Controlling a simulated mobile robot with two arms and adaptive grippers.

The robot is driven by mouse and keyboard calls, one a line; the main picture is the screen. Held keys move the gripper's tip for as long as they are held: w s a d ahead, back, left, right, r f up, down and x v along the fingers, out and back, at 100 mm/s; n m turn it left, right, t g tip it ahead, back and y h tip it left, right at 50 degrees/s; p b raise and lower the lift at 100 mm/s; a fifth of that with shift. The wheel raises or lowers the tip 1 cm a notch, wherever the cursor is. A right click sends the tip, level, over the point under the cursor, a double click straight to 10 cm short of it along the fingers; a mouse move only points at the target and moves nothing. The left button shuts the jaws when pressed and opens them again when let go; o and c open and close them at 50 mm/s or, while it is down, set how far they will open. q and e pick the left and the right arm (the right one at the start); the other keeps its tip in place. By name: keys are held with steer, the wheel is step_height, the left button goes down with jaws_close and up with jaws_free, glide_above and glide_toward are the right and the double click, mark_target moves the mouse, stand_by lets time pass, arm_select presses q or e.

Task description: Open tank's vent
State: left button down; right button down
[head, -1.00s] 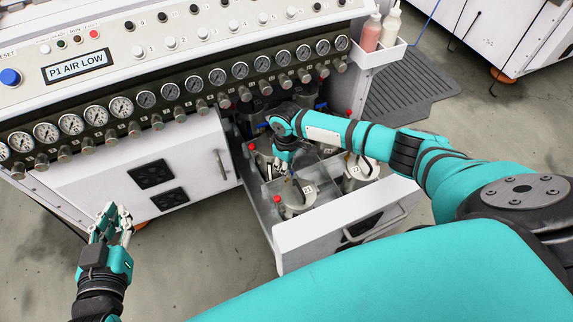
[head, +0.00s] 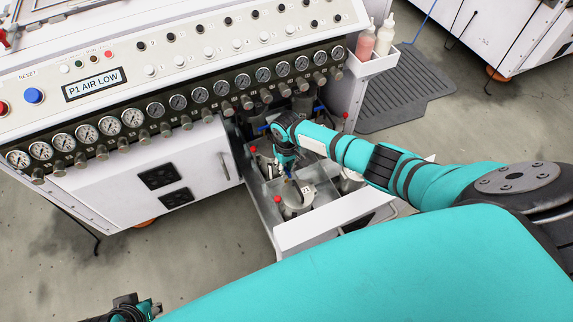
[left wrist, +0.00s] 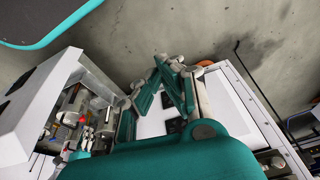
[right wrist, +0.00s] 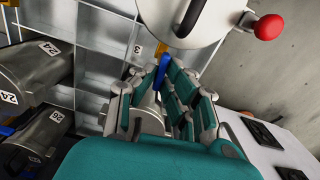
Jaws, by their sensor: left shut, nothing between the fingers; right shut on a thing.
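A steel tank (head: 298,207) with a numbered lid stands in the pulled-out drawer in the head view, with a red ball knob (head: 277,199) beside it. In the right wrist view the pale lid (right wrist: 195,25) is at the top, with a red knob (right wrist: 268,27) at its right. My right gripper (head: 287,172) is over the tank, pointing down. In the right wrist view my right gripper (right wrist: 168,85) is shut on a blue lever (right wrist: 164,70) below the lid; its fingers partly hide it. My left gripper (left wrist: 172,68) is shut and empty, away from the tank.
The white drawer front (head: 335,218) stands out from the cabinet (head: 135,175). More tanks (right wrist: 38,90) with blue levers stand in divided compartments. A row of gauges (head: 221,89) runs above. The display (head: 95,84) reads "P1 AIR LOW". Open floor lies at the left.

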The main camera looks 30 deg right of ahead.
mark_target(286, 170)
arm_select(q)
steer(key=shift+p+x, duration=0.35)
steer(key=shift+x, duration=1.6)
arm_select(e)
steer(key=shift+m, duration=0.5)
arm_select(q)
steer(key=shift+s, duration=0.15)
arm_select(e)
steer(key=c, duration=1.4)
jaws_free()
step_height(286, 170, up, 12)
